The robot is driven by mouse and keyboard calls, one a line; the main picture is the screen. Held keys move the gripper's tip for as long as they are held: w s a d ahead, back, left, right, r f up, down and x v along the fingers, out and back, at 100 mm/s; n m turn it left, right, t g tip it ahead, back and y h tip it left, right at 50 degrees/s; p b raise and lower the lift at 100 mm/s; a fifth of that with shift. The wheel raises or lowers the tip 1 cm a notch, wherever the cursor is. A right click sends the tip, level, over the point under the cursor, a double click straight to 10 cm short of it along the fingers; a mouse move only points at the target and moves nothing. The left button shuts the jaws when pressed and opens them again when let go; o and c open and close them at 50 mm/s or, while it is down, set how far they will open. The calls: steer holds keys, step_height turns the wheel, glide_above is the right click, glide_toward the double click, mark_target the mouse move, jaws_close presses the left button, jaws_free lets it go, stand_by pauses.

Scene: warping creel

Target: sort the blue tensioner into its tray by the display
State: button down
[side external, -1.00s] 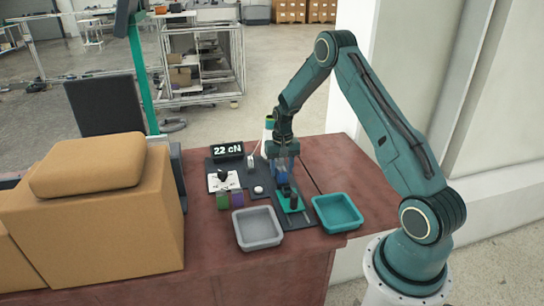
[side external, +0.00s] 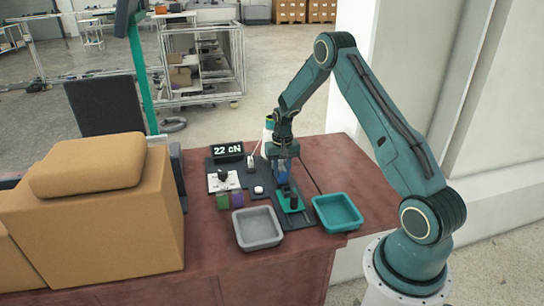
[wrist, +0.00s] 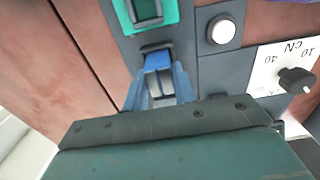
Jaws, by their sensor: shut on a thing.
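The blue tensioner (wrist: 157,61) is between the fingers of my gripper (wrist: 160,88) in the wrist view, and the gripper is shut on it. In the side view, my gripper (side external: 283,175) points down over the dark strip behind the teal fixture, with the blue tensioner (side external: 282,172) partly hidden by the fingers. I cannot tell whether it touches the strip. The display (side external: 228,151) reads 22 cN and stands to the left of my gripper. A grey tray (side external: 258,230) and a teal tray (side external: 337,213) stand at the table's front, both empty.
The teal fixture (side external: 291,202) with a black part stands just in front of my gripper. The red-brown table is clear at right.

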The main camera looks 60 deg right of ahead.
mark_target(282, 170)
steer(key=shift+r, duration=0.7)
stand_by(0.4)
steer(key=shift+r, duration=1.35)
steer(key=shift+r, duration=0.15)
steer(key=shift+r, duration=1.35)
steer(key=shift+a, duration=0.1)
